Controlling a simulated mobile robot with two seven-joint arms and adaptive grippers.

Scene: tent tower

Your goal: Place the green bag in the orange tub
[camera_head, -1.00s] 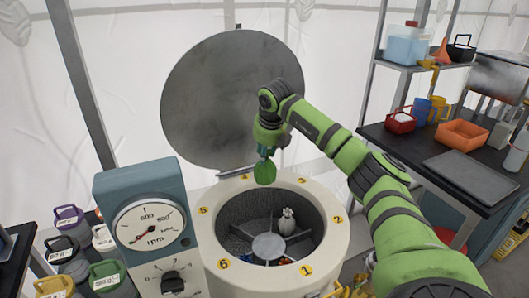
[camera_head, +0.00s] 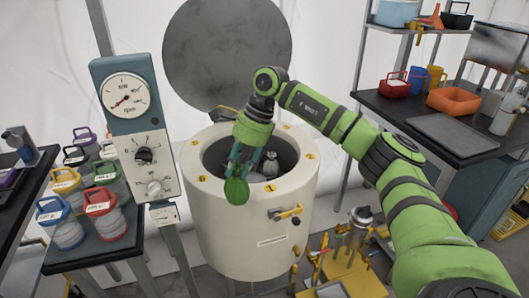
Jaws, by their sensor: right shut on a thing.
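The green bag (camera_head: 237,190) hangs from my right gripper (camera_head: 244,158), which is shut on it. My right arm comes in from the right. The bag is in front of the near rim of the white drum, seen against its outer wall. The orange tub (camera_head: 454,101) stands on the dark bench at the right, apart from the bag and behind my arm's elbow. Its inside shows only in part. My left gripper is not in view.
The white centrifuge drum (camera_head: 255,230) stands open, its round lid (camera_head: 225,60) raised, with a pale bag (camera_head: 270,165) inside. A red basket (camera_head: 394,86), mugs and a grey mat (camera_head: 452,135) share the bench. Several lidded jars stand on the left table (camera_head: 112,248).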

